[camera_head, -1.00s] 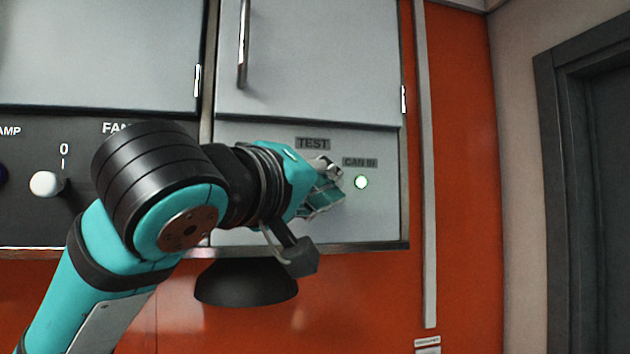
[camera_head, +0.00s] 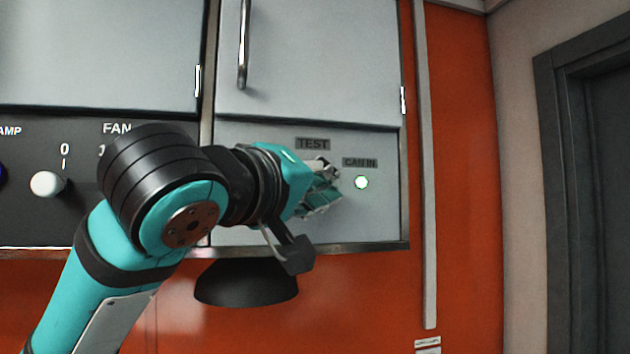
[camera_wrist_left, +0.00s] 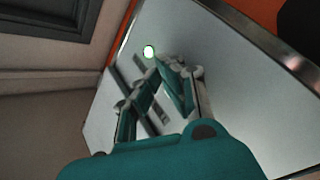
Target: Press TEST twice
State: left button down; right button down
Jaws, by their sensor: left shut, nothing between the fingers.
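The TEST label (camera_head: 312,144) is on the grey panel (camera_head: 375,225) below the upper cabinet door. My left gripper (camera_head: 328,184) is shut and empty, just below the label and close to the panel. It hides the place under the label, so I cannot see the TEST button or tell whether the fingers touch it. In the left wrist view the shut fingers (camera_wrist_left: 160,88) point at the panel, near the lit lamp (camera_wrist_left: 149,51). My right gripper is not in view.
A white knob (camera_head: 46,184) and the FAN label (camera_head: 117,128) are on the dark panel at left. A vertical door handle (camera_head: 243,45) is above my wrist. A black round form (camera_head: 246,283) is below the panel. A grey vertical conduit (camera_head: 426,200) runs down the orange wall.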

pick_arm(q)
jog(key=shift+w+a, duration=0.1)
jog(key=shift+w, duration=0.3)
jog(key=shift+s, duration=0.2)
dwell(0.5)
jog(key=shift+s+d+b, duration=0.25)
jog(key=shift+s+b, duration=0.15)
jog(key=shift+s, duration=0.2)
jog(key=s, duration=0.1)
jog(key=s+d+b, duration=0.1)
jog(key=s, duration=0.1)
jog(key=s+b, duration=0.1)
jog(key=shift+s+d, duration=0.3)
jog(key=shift+s, duration=0.1)
